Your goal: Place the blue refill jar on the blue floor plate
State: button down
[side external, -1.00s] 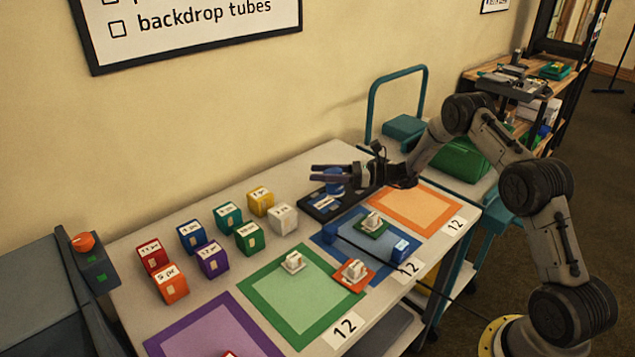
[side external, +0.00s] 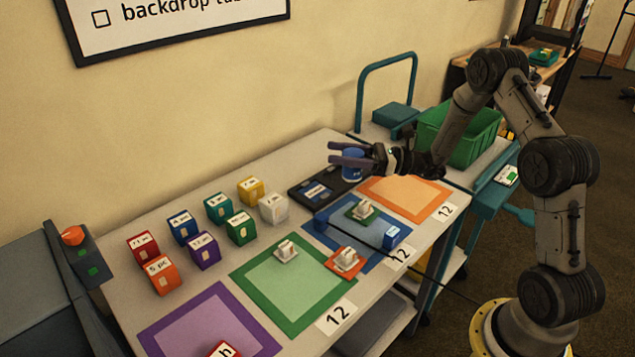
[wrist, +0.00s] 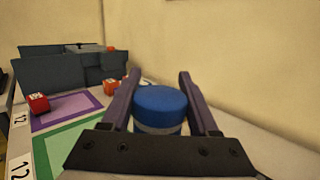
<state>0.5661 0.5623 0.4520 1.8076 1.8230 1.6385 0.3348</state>
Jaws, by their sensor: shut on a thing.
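The blue refill jar (side external: 352,165) is held between the fingers of my gripper (side external: 340,156), which is shut on it. In the side view the jar appears raised above the right end of a black tray (side external: 296,194). In the wrist view, the jar (wrist: 160,104) stands upright between both fingers, its round blue top showing above a grey band. The blue floor plate (side external: 320,238) lies on the table, nearer the side camera than the jar. A small green plate with a white piece (side external: 363,210) and a small blue block (side external: 392,235) are on it.
An orange plate (side external: 440,206) and a green plate (side external: 250,266) flank the blue one. A red-orange tile with a white piece (side external: 346,261) overlaps its front edge. A thin dark line crosses the blue plate. Several labelled coloured boxes (side external: 204,250) stand at left; the wall is behind.

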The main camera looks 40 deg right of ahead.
jog(key=shift+w+d+f, duration=0.25)
jog(key=shift+w+f, duration=1.9)
jog(key=shift+w, duration=0.2)
jog(key=shift+w+d+f, duration=0.3)
jog(key=shift+w+f, duration=1.8)
jog(key=shift+w, duration=0.2)
jog(key=shift+w+d+f, duration=0.25)
jog(key=shift+w+f, duration=1.9)
jog(key=shift+w, duration=0.2)
jog(key=shift+f, duration=0.15)
jog(key=shift+c, duration=0.7)
grip_release()
